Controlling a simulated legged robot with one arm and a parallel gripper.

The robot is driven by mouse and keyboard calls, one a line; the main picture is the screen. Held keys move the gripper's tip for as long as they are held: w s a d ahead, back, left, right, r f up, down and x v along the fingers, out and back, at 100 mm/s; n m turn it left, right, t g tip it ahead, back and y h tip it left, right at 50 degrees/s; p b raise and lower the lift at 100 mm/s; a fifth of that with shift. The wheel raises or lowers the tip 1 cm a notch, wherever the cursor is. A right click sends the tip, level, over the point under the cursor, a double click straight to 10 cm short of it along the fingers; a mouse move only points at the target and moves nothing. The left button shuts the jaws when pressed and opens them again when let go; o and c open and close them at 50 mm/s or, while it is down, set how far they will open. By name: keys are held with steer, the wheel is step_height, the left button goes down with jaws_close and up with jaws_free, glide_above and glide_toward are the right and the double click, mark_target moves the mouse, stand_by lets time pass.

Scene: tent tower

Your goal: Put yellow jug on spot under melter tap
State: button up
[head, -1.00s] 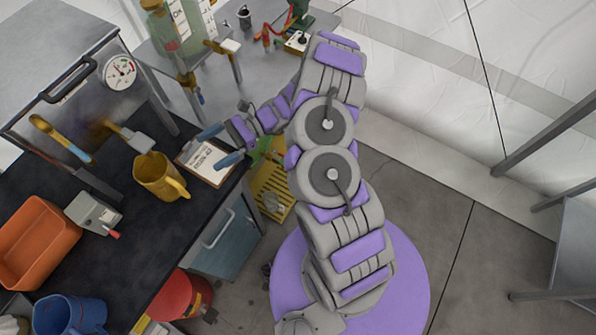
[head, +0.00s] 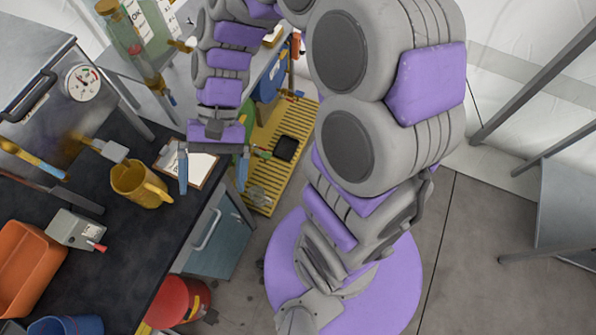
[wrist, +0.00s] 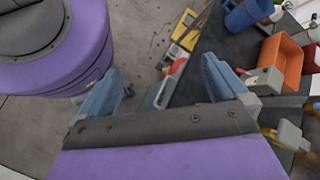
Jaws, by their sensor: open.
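The yellow jug (head: 138,183) stands upright on the black worktop (head: 95,215) in the head view, its handle toward the lower right. A metal housing with a round gauge (head: 83,83), likely the melter, stands at the upper left. A brass-coloured fitting with a grey block (head: 110,150), perhaps its tap, sticks out above the jug in the picture. I cannot make out a marked spot. My gripper (head: 212,172) is open and empty, right of the jug, fingers around the clipboard's right part in the picture.
A clipboard (head: 195,165) lies at the worktop's edge. A grey box with a red knob (head: 76,230), an orange bin (head: 28,265) and a blue vessel (head: 65,326) stand nearer. A red bucket (head: 178,300) and a yellow slatted platform (head: 280,150) are beside the bench.

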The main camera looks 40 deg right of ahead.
steer(key=s+d+r+n+t+h, duration=0.2)
steer(key=s+d+t+h, duration=0.2)
steer(key=s+d, duration=0.6)
steer(key=shift+d+r+n+t+h, duration=0.3)
steer(key=shift+d+n+t+h, duration=0.1)
steer(key=shift+d+h, duration=1.15)
steer(key=shift+a, duration=0.15)
